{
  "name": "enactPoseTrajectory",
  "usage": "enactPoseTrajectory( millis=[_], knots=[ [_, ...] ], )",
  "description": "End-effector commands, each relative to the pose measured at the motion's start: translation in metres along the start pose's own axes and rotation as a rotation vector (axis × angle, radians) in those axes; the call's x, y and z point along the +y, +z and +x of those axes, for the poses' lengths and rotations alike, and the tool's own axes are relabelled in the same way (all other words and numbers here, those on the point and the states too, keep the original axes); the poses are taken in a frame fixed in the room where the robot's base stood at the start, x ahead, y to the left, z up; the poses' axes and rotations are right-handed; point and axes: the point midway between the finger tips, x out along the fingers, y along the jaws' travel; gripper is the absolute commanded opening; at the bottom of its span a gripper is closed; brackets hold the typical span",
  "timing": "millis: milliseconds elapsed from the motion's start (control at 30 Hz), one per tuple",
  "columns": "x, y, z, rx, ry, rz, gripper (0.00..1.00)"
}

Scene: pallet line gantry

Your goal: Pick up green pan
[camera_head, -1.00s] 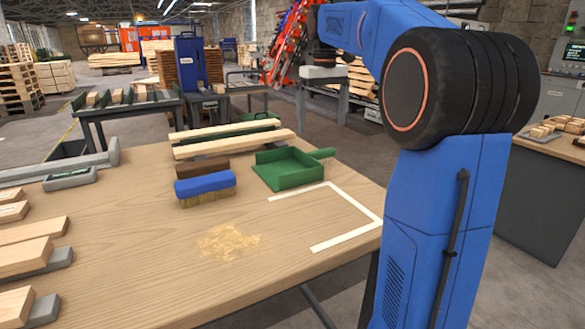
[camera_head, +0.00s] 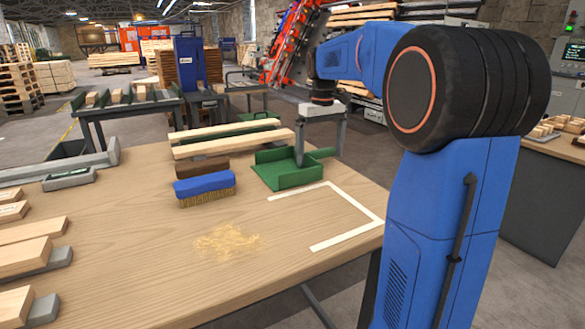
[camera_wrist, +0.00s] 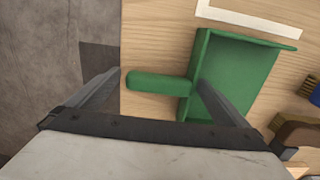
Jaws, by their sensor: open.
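The green pan (camera_head: 286,174) is a dustpan lying on the wooden table, with its handle (camera_head: 322,153) pointing right toward the table's edge. In the wrist view the pan (camera_wrist: 232,78) is at the centre right, and its handle (camera_wrist: 160,83) extends left between my fingers. My gripper (camera_head: 320,160) is above the handle end of the pan in the head view, its fingers pointing down. I cannot tell how far the fingertips are above the table.
Wooden planks (camera_head: 232,143) lie behind. A white tape outline (camera_head: 362,202) and a sawdust patch (camera_head: 227,242) are in front. The table's right edge is close to the handle.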

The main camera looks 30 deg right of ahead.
Motion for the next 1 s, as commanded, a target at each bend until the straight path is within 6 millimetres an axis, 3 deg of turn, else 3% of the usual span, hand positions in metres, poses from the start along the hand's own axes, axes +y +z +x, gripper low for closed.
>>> enactPoseTrajectory(
  millis=[167,400,733,1000],
  knots=[
    [0.000,0.000,0.000,0.000,0.000,0.000,1.00],
    [0.000,0.000,0.000,0.000,0.000,0.000,0.43],
    [0.000,0.000,-0.006,0.001,0.000,0.000,0.41],
    [0.000,-0.001,-0.051,0.004,0.001,0.000,0.41]
  ],
)
